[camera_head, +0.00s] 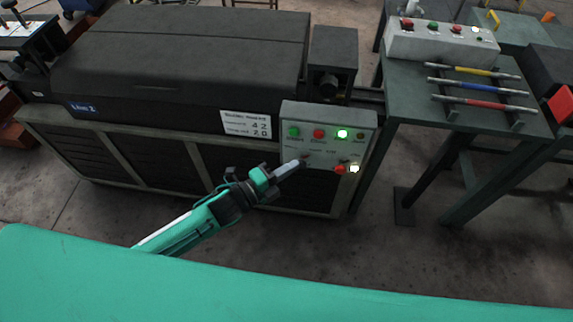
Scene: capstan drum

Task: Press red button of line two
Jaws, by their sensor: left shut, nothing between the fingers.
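A grey control panel (287,147) is on the front right of a dark machine (180,65); the machine's blue label (82,108) seems to read "Line" and a figure too small to be sure of. The panel's upper row has a green button (294,132), a red button (319,133), a lit green one (342,134) and a dark amber one (360,136). Lower are another red one (339,170) and a lit pale one (354,168). My right gripper is out of view.
A white sign (246,124) is left of the panel. At right, a green-grey table (405,95) bears a second button box (425,43) and yellow (475,71), blue (480,86) and red (485,103) bars. Concrete floor (400,240) is open in front.

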